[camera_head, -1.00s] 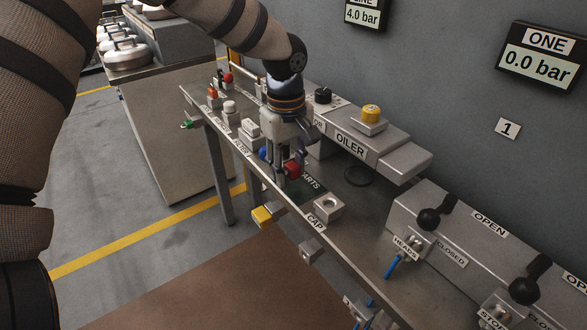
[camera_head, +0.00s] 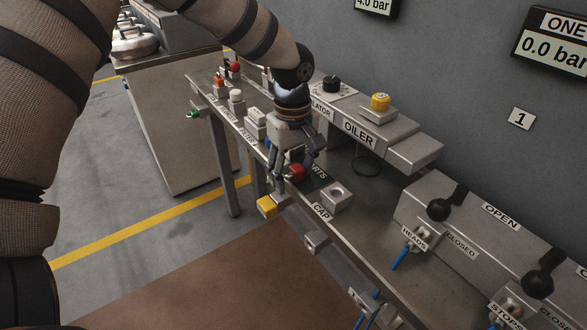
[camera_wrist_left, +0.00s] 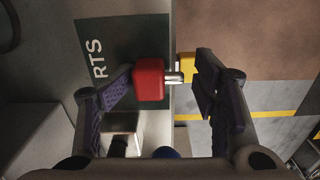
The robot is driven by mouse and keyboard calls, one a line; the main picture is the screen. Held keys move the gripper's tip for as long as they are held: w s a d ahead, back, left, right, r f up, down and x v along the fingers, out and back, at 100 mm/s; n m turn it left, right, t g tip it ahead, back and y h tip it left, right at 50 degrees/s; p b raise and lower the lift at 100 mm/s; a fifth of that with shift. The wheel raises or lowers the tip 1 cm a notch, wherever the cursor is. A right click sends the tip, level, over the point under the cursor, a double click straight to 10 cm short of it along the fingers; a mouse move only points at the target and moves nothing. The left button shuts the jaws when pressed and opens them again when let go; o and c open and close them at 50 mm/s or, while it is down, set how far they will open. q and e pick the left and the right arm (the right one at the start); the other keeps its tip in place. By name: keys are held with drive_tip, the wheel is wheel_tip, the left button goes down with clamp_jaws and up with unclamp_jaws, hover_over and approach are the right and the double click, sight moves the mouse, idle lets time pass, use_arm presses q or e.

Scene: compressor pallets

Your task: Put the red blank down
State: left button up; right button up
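The red blank (camera_head: 296,173) is between the fingertips of my left gripper (camera_head: 293,171), at the front edge of the dark green PARTS mat (camera_head: 316,172). The left wrist view shows its red block (camera_wrist_left: 150,80) over the mat (camera_wrist_left: 95,62), with a short metal stem pointing right past the mat's edge. My left gripper's fingers (camera_wrist_left: 162,88) stand apart there, with a clear gap between the stem and the right finger. I cannot tell whether the left finger touches the block. My right gripper is not in view.
A grey block with a round hole (camera_head: 337,196) stands by the CAP label, right of the mat. A blue piece (camera_wrist_left: 165,152) shows at the wrist view's bottom. The OILER box (camera_head: 372,130) is behind. A yellow piece (camera_head: 266,206) sticks out below the bench edge.

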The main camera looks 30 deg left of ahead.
sight(293, 169)
use_arm(q)
wheel_tip(293, 169, up, 13)
drive_tip(key=shift+p, duration=0.4)
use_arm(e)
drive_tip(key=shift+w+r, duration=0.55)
